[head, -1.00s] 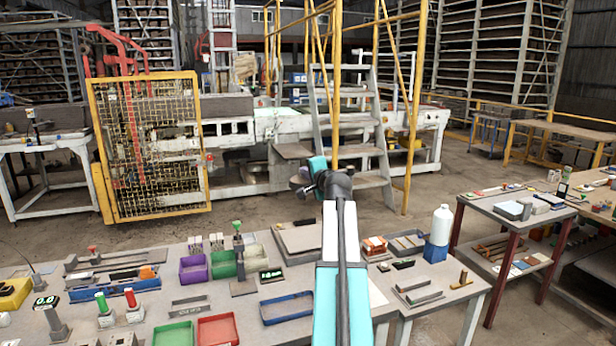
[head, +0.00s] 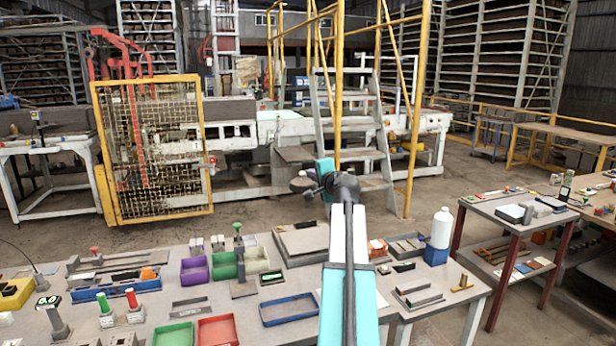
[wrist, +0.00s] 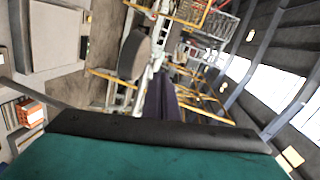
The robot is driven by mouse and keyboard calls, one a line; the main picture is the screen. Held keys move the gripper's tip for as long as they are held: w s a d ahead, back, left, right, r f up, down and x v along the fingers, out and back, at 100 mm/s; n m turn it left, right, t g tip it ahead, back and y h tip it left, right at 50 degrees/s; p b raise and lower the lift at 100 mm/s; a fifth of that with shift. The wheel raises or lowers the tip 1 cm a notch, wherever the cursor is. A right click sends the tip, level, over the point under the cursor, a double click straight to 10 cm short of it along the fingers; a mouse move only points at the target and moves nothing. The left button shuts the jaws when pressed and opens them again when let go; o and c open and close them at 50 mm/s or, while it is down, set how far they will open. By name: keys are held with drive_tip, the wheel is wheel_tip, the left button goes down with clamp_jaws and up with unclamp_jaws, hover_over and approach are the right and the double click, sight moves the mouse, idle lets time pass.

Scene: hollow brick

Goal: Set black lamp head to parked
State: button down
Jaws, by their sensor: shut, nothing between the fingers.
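I cannot make out the black lamp head with certainty in either view. A thin dark curved stem (head: 18,248) rises at the far left of the near bench, but I cannot tell whether it belongs to a lamp. My gripper (head: 303,184) is at the end of my raised arm, above and beyond the bench's far edge, small and partly hidden by the arm. It is shut and holds nothing. My own teal and black arm link fills the bottom of the wrist view.
The near bench (head: 150,255) carries trays, a blue tray (head: 288,310), a green-topped post (head: 238,250) and a white bottle (head: 441,228). A red-legged table (head: 515,225) stands at right. A yellow mesh guard (head: 155,150) and steps (head: 350,130) stand beyond open floor.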

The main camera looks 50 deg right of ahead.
drive_tip(key=s+a+r+b, duration=0.1)
drive_tip(key=s+a+b, duration=0.2)
drive_tip(key=s+a, duration=0.4)
drive_tip(key=shift+a+r, duration=0.15)
drive_tip(key=shift+r, duration=0.2)
idle(0.6)
